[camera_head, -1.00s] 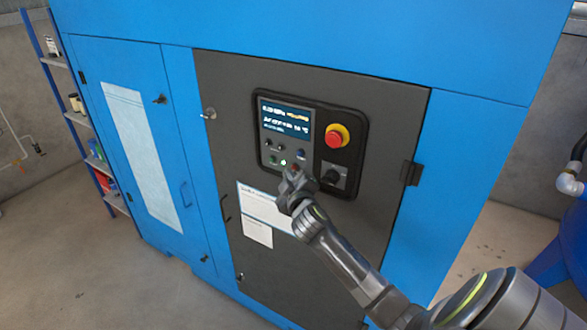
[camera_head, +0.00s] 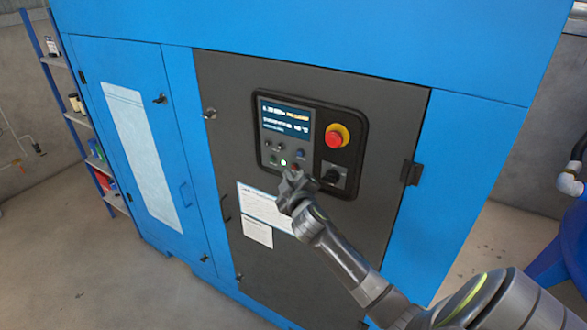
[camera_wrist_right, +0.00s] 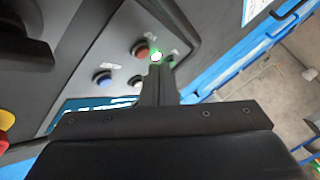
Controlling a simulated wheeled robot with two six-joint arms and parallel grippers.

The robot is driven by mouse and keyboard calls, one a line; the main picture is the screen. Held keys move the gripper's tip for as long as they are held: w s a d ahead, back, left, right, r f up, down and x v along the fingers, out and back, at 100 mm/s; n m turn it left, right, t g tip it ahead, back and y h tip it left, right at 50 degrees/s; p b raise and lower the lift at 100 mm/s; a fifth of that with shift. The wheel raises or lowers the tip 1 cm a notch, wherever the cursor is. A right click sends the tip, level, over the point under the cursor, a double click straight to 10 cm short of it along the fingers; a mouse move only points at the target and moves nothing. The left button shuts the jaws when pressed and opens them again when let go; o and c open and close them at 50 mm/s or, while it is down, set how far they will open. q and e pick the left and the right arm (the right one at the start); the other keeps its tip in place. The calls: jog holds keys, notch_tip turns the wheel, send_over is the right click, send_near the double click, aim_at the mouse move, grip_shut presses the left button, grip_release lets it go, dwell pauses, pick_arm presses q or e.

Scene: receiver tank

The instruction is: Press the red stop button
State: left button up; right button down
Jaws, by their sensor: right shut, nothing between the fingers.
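The small red stop button (camera_head: 295,167) is in the lower button row of the control panel, just above my right gripper (camera_head: 287,176), which partly hides it. In the right wrist view the red button (camera_wrist_right: 141,49) shows beside the tip of my right gripper (camera_wrist_right: 159,70), next to a glowing green-white light. The gripper is shut and empty, and appears just short of the panel face; I cannot tell the exact gap. A larger red mushroom knob on a yellow ring (camera_head: 337,136) sits higher on the panel's right. My left gripper is not in view.
The panel (camera_head: 350,115) also carries a lit display (camera_head: 286,120), a blue button (camera_head: 300,153) and a black rotary switch (camera_head: 332,176). It is set in a dark door of a blue cabinet. A black latch (camera_head: 411,173) sticks out at the door's right edge.

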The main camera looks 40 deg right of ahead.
jog(key=shift+w+d, duration=0.1)
jog(key=shift+d, duration=0.05)
jog(key=shift+w+d, duration=0.1)
jog(key=shift+d, duration=0.15)
jog(key=shift+w+d, duration=0.15)
jog(key=shift+d, duration=0.2)
dwell(0.8)
dwell(0.4)
jog(key=shift+s+a, duration=0.35)
jog(key=shift+a, duration=0.45)
jog(key=a, duration=0.1)
jog(key=s+a, duration=0.1)
jog(key=a, duration=0.1)
jog(key=s+a+p, duration=0.1)
jog(key=shift+a, duration=0.25)
